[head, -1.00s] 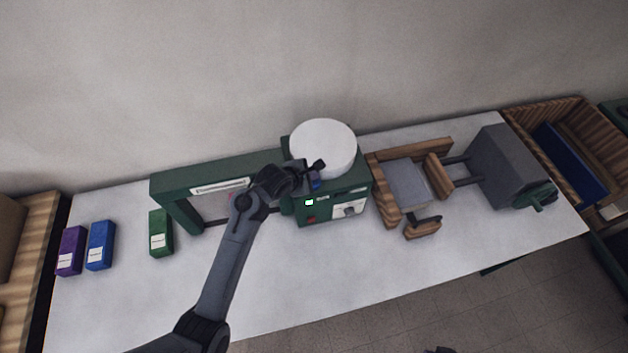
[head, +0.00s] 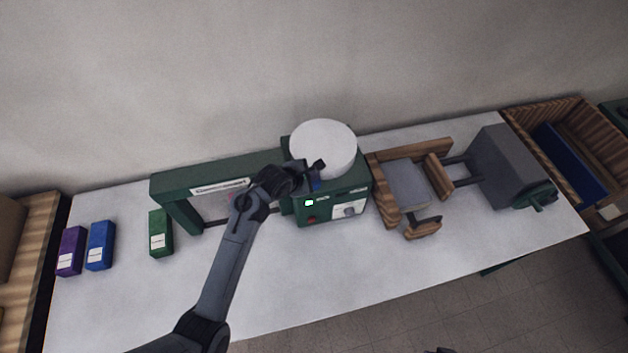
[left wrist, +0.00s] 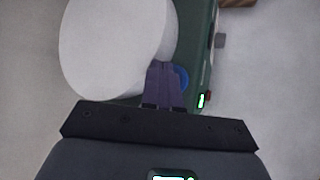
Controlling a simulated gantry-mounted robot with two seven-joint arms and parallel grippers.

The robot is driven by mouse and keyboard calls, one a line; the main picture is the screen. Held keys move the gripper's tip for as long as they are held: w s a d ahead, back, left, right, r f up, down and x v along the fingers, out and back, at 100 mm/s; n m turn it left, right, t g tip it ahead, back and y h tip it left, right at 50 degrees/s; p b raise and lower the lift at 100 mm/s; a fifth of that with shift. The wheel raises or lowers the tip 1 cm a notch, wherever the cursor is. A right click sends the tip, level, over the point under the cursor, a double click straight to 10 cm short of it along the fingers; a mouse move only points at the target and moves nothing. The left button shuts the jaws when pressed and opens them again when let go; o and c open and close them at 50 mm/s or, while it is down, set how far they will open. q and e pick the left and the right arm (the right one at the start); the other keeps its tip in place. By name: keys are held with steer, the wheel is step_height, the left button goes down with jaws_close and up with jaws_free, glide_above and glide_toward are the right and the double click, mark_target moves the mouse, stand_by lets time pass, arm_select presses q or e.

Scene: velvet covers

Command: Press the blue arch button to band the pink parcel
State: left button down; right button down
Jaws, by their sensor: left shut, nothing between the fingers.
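The green banding arch (head: 215,176) stands on the white table, joined to a green control box (head: 330,208) with a white disc-shaped reel (head: 323,148) on top. The blue button (head: 317,186) is on the box, partly hidden by my left gripper (head: 319,166). In the left wrist view the shut, empty fingers (left wrist: 163,85) lie over the edge of the blue button (left wrist: 183,78). I cannot tell whether they touch it. No pink parcel shows clearly; my arm covers part of the arch opening.
Purple (head: 71,251), blue (head: 100,246) and green (head: 160,234) boxes stand at the left. A wooden fixture (head: 407,189) and a grey block with a green handle (head: 504,167) stand to the right. The table's front is clear.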

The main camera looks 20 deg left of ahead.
stand_by(0.7)
arm_select(q)
steer(key=shift+f+p, duration=0.3)
steer(key=shift+f, duration=0.2)
stand_by(0.3)
steer(key=shift+f, duration=0.5)
stand_by(0.3)
steer(key=shift+r, duration=0.15)
stand_by(0.3)
steer(key=shift+r+p, duration=0.5)
steer(key=shift+p, duration=0.4)
steer(key=shift+r+p, duration=0.35)
steer(key=shift+p, duration=0.2)
